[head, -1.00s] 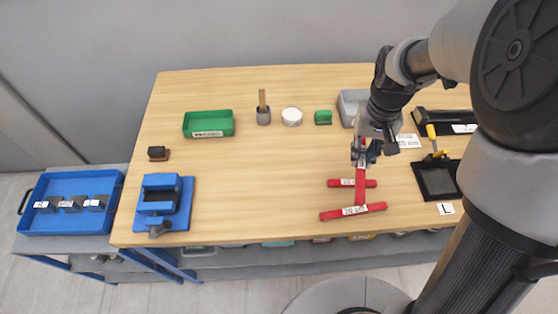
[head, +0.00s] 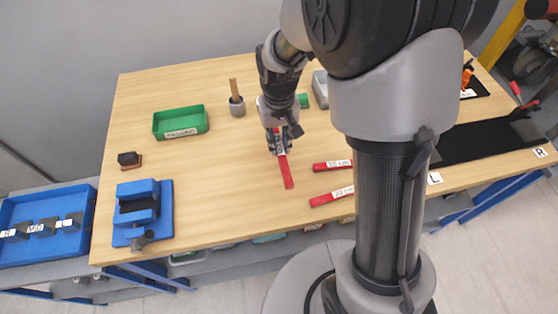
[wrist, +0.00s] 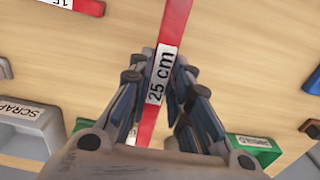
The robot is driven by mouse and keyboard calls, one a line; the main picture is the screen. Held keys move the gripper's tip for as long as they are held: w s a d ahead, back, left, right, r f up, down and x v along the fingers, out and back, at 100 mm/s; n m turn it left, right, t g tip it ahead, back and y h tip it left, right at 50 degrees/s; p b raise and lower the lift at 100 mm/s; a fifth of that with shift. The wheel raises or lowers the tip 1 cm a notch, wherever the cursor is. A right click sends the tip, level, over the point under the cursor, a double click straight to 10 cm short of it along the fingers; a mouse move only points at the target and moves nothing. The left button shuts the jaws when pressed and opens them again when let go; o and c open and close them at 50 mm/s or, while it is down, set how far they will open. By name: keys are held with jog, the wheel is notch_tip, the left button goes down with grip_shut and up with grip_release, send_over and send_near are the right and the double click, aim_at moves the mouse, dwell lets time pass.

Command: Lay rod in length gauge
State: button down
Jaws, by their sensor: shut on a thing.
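My gripper (head: 282,143) is shut on a red rod (head: 286,174) labelled "25 cm". In the wrist view the rod (wrist: 174,20) passes between the fingers (wrist: 161,68), with its label facing the camera. In the head view the rod's near end points toward the table's front edge; whether it touches the table is unclear. A long black tray (head: 480,139) lies at the table's right, with "L" (head: 434,178) and "R" (head: 540,153) labels at its front corners. It may be the length gauge; my arm hides its left part.
Two other red rods, labelled 15 cm (head: 333,165) and 20 cm (head: 331,196), lie to the right of my gripper. The table's middle left is clear.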

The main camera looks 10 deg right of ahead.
jog(key=shift+f+b, duration=1.05)
jog(key=shift+f, duration=2.95)
jog(key=shift+f, duration=0.25)
jog(key=c, duration=1.5)
grip_release()
jog(key=shift+r, duration=0.1)
